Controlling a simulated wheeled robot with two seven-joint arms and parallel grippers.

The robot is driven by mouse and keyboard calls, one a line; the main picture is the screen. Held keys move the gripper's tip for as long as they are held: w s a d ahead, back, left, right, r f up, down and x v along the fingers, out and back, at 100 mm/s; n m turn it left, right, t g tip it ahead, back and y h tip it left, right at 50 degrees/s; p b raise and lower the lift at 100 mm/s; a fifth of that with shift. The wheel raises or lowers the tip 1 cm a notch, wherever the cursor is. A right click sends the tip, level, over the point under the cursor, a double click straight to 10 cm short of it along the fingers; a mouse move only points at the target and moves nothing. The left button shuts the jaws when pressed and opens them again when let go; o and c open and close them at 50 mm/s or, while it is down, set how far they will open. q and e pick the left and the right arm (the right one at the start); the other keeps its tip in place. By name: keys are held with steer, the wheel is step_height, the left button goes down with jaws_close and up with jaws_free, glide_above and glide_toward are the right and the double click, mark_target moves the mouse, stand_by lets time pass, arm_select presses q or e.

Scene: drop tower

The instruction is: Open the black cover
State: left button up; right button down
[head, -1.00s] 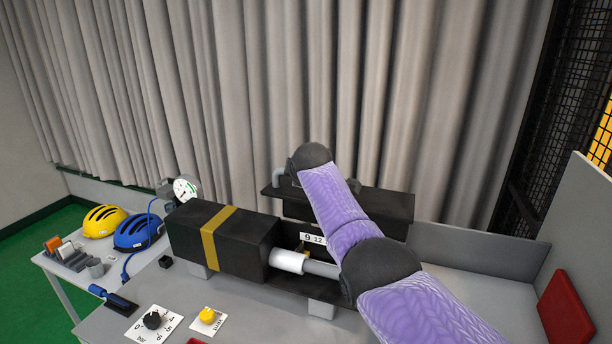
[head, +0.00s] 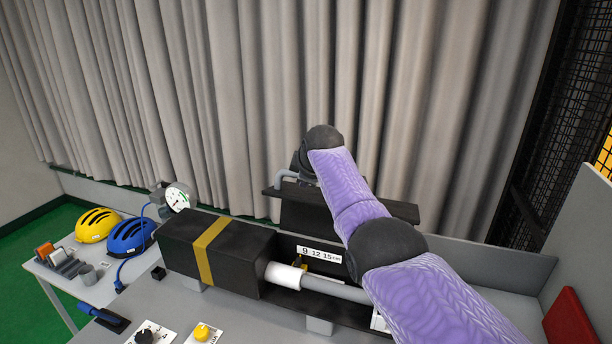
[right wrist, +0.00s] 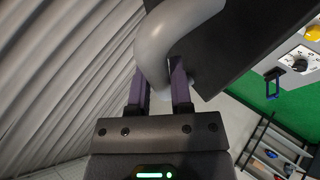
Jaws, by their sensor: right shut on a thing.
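The black cover (head: 302,213) is at the back of the black bench device in the head view, and it appears lifted above the scale. Its grey curved handle (head: 283,177) shows at the cover's left end. In the right wrist view the handle (right wrist: 160,38) passes between the two purple fingers, with the cover (right wrist: 225,40) as a dark slab beside it. My right gripper (right wrist: 158,78) is shut on the handle. In the head view, my right arm hides the right part of the cover and the gripper's fingers. My left gripper is not in view.
A black block with a yellow band (head: 210,248) stands left, with a white-collared grey rod (head: 330,287) beside it. A scale strip (head: 318,254) lies behind the rod. A gauge (head: 177,198) stands behind the block. A red pad (head: 570,318) is at the right.

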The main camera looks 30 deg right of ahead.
steer(key=c, duration=0.5)
jaws_free()
steer(key=shift+w+d+f, duration=0.1)
steer(key=shift+f, duration=0.1)
steer(key=shift+c, duration=0.2)
steer(key=shift+r, duration=0.1)
steer(key=shift+s+r+b, duration=0.35)
steer(key=shift+b, duration=0.05)
steer(key=b+v, duration=0.3)
steer(key=v, duration=0.6)
